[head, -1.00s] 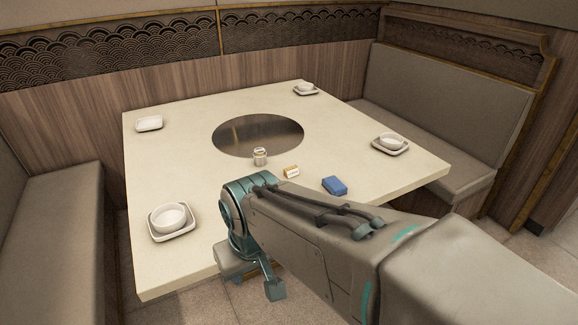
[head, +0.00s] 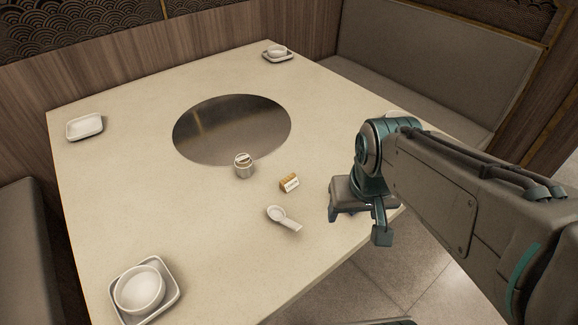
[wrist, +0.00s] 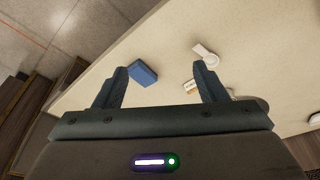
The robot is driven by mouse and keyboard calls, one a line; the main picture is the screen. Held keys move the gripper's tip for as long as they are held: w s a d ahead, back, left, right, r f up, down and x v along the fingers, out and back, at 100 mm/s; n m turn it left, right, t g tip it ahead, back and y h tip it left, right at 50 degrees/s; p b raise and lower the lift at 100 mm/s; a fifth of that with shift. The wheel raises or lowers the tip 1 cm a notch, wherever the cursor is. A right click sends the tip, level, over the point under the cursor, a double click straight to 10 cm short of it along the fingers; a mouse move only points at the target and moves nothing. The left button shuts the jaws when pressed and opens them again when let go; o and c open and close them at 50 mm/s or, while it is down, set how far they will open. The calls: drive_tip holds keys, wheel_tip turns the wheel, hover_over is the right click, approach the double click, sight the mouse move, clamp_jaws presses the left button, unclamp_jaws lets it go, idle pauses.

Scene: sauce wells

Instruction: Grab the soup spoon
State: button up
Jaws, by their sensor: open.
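The white soup spoon (head: 283,218) lies on the table near its front edge, bowl toward the upper left and handle toward the lower right. In the wrist view the spoon (wrist: 205,52) lies beyond the right finger. My gripper (wrist: 160,82) is open and empty, with its two fingers wide apart. The spoon stands clear to the left of my arm there.
A blue box (wrist: 143,73) lies near the table edge, between the fingers' lines in the wrist view. A small sign (head: 289,183) and a metal jar (head: 244,166) stand behind the spoon. A bowl on a plate (head: 172,301) is at front left. A dark round plate (head: 232,130) fills the table's middle.

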drive_tip(key=w+a+f+n+g, duration=0.1)
drive_tip(key=w+a+f+n, duration=0.15)
drive_tip(key=w, duration=0.35)
drive_tip(key=w+a+f+n+g, duration=0.1)
drive_tip(key=w+a+n, duration=0.1)
drive_tip(key=w+a, duration=0.25)
drive_tip(key=n, duration=0.3)
hover_over(278, 214)
wheel_tip(278, 214, down, 7)
drive_tip(key=shift+n+g, duration=0.25)
drive_tip(key=shift+g, duration=0.15)
drive_tip(key=f, duration=0.7)
drive_tip(key=shift+s+a+f, duration=0.15)
drive_tip(key=shift+s+f, duration=0.15)
drive_tip(key=shift+s, duration=0.05)
drive_tip(key=shift+w+f+p, duration=0.15)
drive_tip(key=shift+f+p, duration=0.15)
drive_tip(key=shift+f, duration=1.15)
drive_tip(key=shift+w+f+p, duration=0.15)
drive_tip(key=shift+f+p, duration=0.15)
drive_tip(key=shift+f, duration=1.1)
drive_tip(key=c, duration=1.1)
